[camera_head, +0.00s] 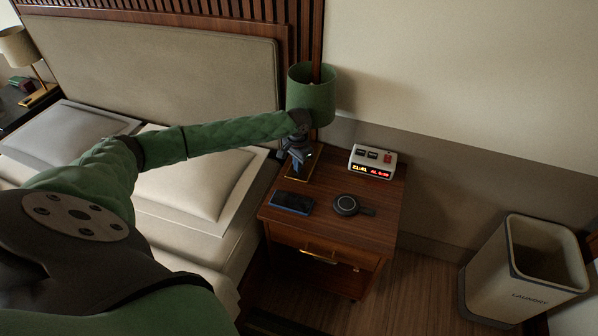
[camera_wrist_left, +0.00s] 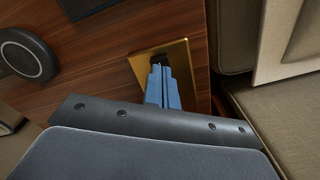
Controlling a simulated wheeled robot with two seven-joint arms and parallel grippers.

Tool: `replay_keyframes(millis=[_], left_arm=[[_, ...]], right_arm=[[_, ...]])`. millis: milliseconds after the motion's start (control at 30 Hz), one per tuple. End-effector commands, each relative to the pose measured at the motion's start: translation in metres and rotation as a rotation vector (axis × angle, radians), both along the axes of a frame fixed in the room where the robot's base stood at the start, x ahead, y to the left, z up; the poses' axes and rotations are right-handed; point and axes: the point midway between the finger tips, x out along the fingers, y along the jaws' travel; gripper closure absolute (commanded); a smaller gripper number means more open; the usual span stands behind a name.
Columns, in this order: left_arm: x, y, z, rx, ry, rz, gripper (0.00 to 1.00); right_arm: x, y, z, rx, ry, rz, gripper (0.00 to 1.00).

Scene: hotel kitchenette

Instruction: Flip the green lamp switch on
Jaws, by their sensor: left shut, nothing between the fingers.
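The green lamp (camera_head: 311,92) stands at the back left of the wooden nightstand, with its green shade above a gold base plate (camera_head: 316,158). The plate also shows in the left wrist view (camera_wrist_left: 184,52). My left gripper (camera_head: 301,167) is shut and empty, low beside the lamp and just under the shade. In the left wrist view its blue-grey fingers (camera_wrist_left: 160,66) point down over the gold plate. A small dark part shows at the fingertips. I cannot tell whether it is the switch or whether the fingers touch it. My right gripper is out of view.
The nightstand (camera_head: 341,228) also holds a dark phone (camera_head: 292,202), a round black charger (camera_head: 346,204) and a clock (camera_head: 372,162) with lit digits. The bed pillow (camera_head: 195,185) is left of it, and a laundry bin (camera_head: 525,265) stands at right.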

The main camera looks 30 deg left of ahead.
Motion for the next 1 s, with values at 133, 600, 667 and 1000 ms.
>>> replay_keyframes(millis=[133, 600, 667, 1000], left_arm=[[0.0, 0.0, 0.0, 0.0, 0.0, 0.0, 1.0], [0.0, 0.0, -0.0047, 0.0, 0.0, 0.0, 1.0], [0.0, 0.0, -0.0054, 0.0, 0.0, 0.0, 1.0], [0.0, 0.0, -0.0096, 0.0, 0.0, 0.0, 1.0]], right_arm=[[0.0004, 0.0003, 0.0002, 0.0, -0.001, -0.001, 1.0], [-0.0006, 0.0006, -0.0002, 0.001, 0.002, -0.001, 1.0], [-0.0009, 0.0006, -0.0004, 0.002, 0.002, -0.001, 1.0], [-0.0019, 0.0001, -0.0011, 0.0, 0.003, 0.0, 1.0]])
